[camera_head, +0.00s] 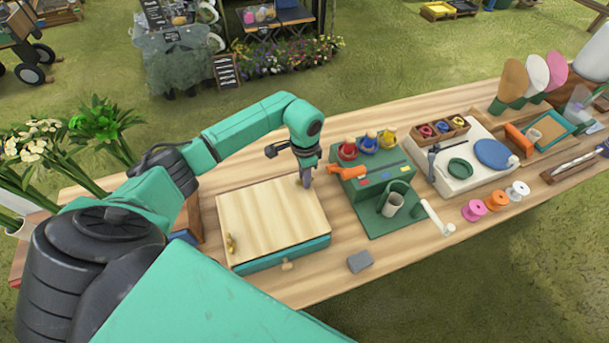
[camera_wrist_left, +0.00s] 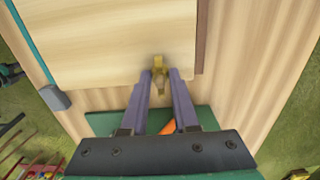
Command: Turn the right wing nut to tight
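A flower press has a pale wooden lid (camera_head: 268,222) over a teal base (camera_head: 285,262) on the bench. The left wing nut (camera_head: 231,243), brass, is at the lid's left edge. The right wing nut (camera_wrist_left: 158,62), also brass, shows in the left wrist view at the edge of the lid (camera_wrist_left: 105,35); in the head view my gripper hides it. My left gripper (camera_head: 305,182) points down there, and in the wrist view its two purple fingers (camera_wrist_left: 162,80) stand on either side of the nut, with a small gap visible. My right gripper is out of view.
A green stand (camera_head: 400,217) with coloured pots and an orange part is close to the right of my left gripper. A grey block (camera_head: 360,261) lies at the bench's front. Spools (camera_head: 497,201) and a white board (camera_head: 470,178) are farther right. Flowers (camera_head: 95,125) stand left.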

